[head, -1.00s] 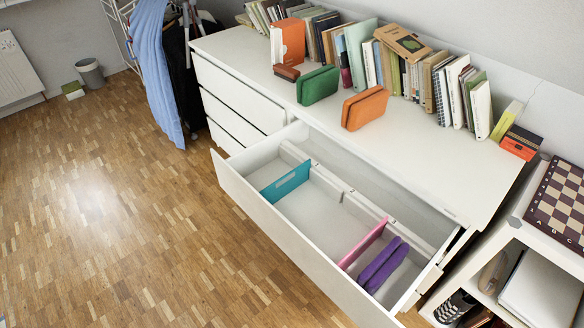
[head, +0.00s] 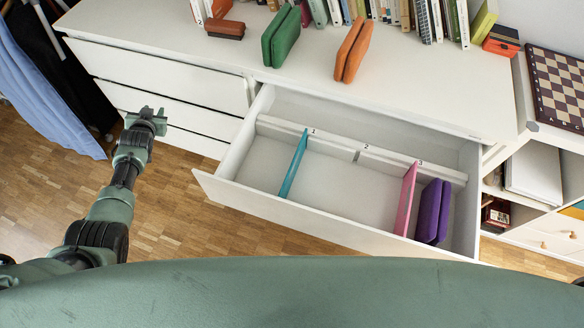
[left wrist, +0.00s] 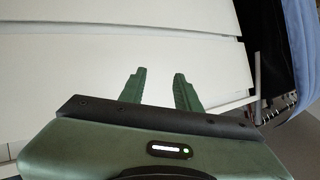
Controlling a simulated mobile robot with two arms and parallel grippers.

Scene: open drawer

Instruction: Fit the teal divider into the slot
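The teal divider (head: 293,164) stands on edge inside the open drawer (head: 232,199), toward its left, with its far end at the white rail (head: 385,163) near the number 1. Whether that end sits in a slot is too small to tell. The rail carries the numbers 1, 2 and 3, with a small dark mark near the 2. My left gripper (head: 148,118) is left of the drawer, over the floor and dresser front, apart from the divider. In the left wrist view its two fingers (left wrist: 160,76) are spread and empty before white drawer fronts. My right gripper is not in view.
A pink divider (head: 405,199) stands near number 3, with purple cases (head: 433,211) beside it at the drawer's right. Green (head: 281,37) and orange (head: 352,50) cases stand on the dresser top. The drawer's middle section is clear. A blue cloth (head: 40,95) hangs at far left.

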